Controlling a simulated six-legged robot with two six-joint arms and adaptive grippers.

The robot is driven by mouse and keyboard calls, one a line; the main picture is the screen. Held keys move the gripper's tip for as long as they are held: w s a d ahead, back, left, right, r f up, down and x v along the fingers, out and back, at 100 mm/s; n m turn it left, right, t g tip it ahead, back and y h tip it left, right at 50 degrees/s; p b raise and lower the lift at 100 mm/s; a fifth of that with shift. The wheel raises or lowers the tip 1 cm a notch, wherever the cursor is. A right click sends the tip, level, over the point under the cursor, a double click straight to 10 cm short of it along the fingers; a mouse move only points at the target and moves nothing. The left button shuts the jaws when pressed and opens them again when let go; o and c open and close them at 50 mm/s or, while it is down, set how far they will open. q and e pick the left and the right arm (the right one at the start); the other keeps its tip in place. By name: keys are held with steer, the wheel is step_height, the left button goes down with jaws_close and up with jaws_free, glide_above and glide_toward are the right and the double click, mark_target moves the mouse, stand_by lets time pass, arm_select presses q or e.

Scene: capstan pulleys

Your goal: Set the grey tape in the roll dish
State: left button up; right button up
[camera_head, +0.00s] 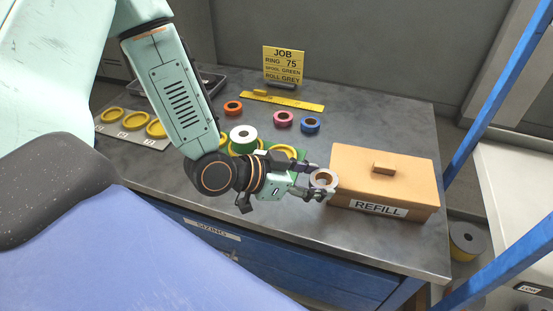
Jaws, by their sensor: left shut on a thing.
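The grey tape (323,179) is a small ring with an open centre. My left gripper (318,182) is shut on it and holds it beside the left end of the REFILL box, near the front of the bench. A yellow ring-shaped dish (289,151) shows on a green base behind the gripper, partly hidden by it. I cannot tell for sure whether this is the roll dish. A white and green spool (243,135) stands left of it. My right gripper is out of view.
The orange REFILL box (405,165) has a lid with a handle. Orange (233,104), pink (283,116) and blue (310,126) tapes lie behind, near a yellow ruler (300,104) and job sign (284,66). Several yellow rings sit on a grey board (112,133) at left.

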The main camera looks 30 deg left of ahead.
arm_select(q)
steer(key=shift+w+a+n+y, duration=0.2)
steer(key=shift+w+n+y, duration=0.15)
steer(key=shift+n+y, duration=0.05)
steer(key=w+a+r+n+t+y, duration=0.1)
steer(key=w+a+n+y, duration=0.1)
steer(key=a+n+y, duration=0.2)
steer(key=w+a+r+n+t+y, duration=0.1)
steer(key=w+a+r+n+y, duration=0.1)
steer(key=a+n+y, duration=0.3)
steer(key=w+a, duration=0.1)
steer(key=a, duration=0.3)
steer(key=shift+r+y+p, duration=0.3)
steer(key=shift+p, duration=0.1)
step_height(320, 180, down, 5)
steer(key=shift+s+r+b, duration=0.1)
steer(key=shift+r+b, duration=0.1)
steer(key=shift+b, duration=0.45)
step_height(320, 180, down, 5)
steer(key=shift+r+b, duration=0.2)
steer(key=shift+b, duration=0.2)
steer(key=shift+f, duration=0.25)
steer(key=shift+f, duration=0.15)
